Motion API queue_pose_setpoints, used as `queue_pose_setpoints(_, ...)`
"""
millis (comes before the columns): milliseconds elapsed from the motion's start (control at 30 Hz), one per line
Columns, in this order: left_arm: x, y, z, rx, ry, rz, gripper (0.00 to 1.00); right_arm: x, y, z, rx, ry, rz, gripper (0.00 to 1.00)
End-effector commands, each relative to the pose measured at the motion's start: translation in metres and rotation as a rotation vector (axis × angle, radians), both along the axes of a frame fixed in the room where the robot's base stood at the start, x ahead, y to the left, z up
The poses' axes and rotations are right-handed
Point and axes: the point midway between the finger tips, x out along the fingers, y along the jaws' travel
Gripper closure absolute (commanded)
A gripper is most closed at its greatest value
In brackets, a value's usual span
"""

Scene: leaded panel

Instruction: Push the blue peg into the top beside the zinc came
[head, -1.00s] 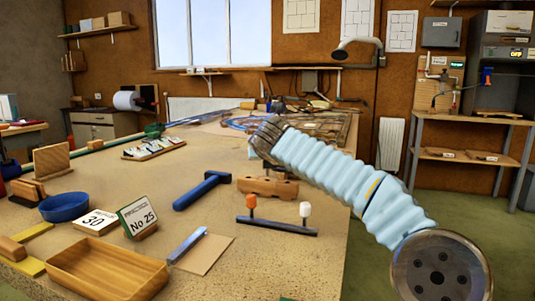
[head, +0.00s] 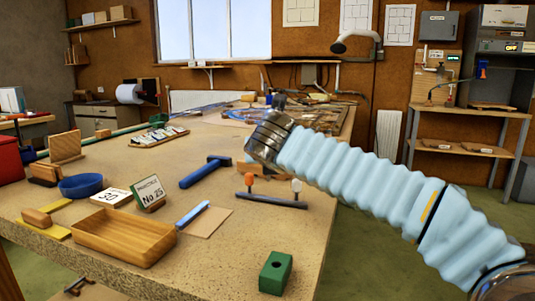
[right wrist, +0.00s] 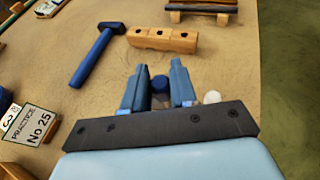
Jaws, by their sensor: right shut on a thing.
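My right gripper (right wrist: 158,72) points at the bench, its two blue fingers shut on the blue peg (right wrist: 159,84), whose round end shows between them. In the head view my right gripper (head: 266,138) is over the bench; its fingertips and the peg cannot be made out there. A wooden block with several dark holes (right wrist: 163,39) lies beyond the fingertips, apart from the peg; in the head view this block (head: 243,170) is partly hidden by my arm. The leaded panel work (head: 300,113) is on the far bench; I cannot pick out the zinc came. My left gripper is not in view.
A dark bar (head: 270,200) with an orange and a white peg lies nearer. A blue hammer (head: 207,171), a No 25 card (head: 149,192), a wooden tray (head: 124,253) and a blue bowl (head: 81,187) are left. A green block (head: 275,273) is at the front. Bare bench lies between.

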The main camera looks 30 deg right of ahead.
Motion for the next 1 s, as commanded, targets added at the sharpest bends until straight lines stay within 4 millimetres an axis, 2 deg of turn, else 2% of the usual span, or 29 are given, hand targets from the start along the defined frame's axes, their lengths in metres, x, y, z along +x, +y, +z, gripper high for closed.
queue_pose_setpoints(167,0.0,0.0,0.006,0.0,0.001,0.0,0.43,0.0,0.0,0.002,0.0,0.0,0.001,1.0)
queue_pose_setpoints(700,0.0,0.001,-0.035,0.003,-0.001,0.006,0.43,0.0,0.0,-0.051,0.0,0.0,0.0,1.0)
queue_pose_setpoints(1000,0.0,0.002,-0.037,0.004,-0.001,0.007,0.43,0.0,0.0,-0.056,0.001,-0.001,0.001,1.0)
